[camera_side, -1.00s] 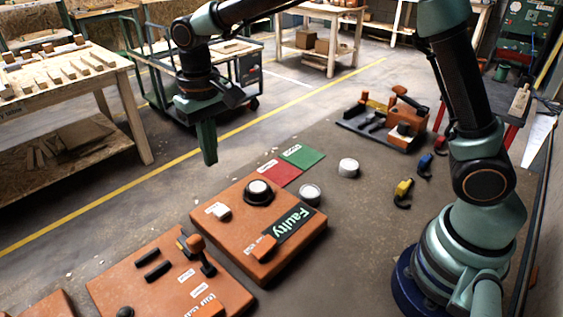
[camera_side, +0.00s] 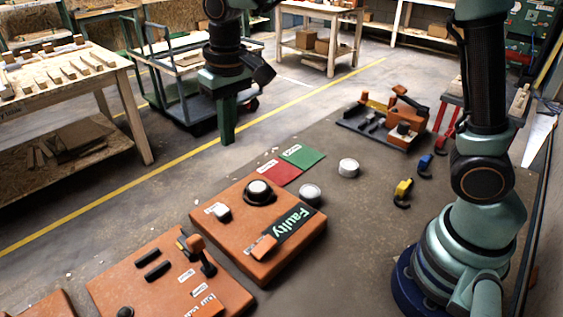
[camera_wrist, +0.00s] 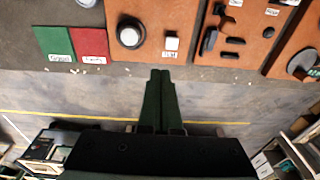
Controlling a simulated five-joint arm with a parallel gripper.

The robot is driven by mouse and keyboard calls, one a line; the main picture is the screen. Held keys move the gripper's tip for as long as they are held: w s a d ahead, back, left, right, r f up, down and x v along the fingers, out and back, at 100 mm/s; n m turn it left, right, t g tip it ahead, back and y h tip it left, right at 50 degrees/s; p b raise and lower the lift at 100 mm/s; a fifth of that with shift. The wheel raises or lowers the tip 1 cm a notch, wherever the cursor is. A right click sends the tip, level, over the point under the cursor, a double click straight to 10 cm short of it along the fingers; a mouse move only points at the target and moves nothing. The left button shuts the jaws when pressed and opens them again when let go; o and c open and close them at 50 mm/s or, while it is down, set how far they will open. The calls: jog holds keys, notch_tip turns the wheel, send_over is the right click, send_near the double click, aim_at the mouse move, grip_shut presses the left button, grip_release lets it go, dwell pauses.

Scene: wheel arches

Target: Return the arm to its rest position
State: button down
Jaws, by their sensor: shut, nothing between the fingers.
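My gripper (camera_side: 227,138) is green and hangs pointing down at the upper middle of the side view, beyond the orange panels and above their level. Its fingers are together and hold nothing. In the wrist view the shut fingers (camera_wrist: 160,75) point toward the table edge, between the panels and the floor. My upper arm rises nearly upright from the base at the right of the side view, and the forearm runs out of the top of that picture.
An orange panel (camera_side: 228,240) with a round button and a "Faulty" label lies on the grey table, beside another orange panel (camera_side: 150,290). Red (camera_side: 279,172) and green (camera_side: 302,155) patches, white round pieces (camera_side: 348,168) and small coloured clips (camera_side: 403,190) lie nearby. A cart (camera_side: 185,100) stands behind.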

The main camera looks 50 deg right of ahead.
jog(key=s+d+r+t, duration=0.3)
jog(key=s+d+t, duration=0.1)
jog(key=s+d, duration=0.9)
jog(key=shift+d+r+t, duration=0.15)
jog(key=shift+d+t, duration=0.1)
jog(key=shift+t, duration=0.05)
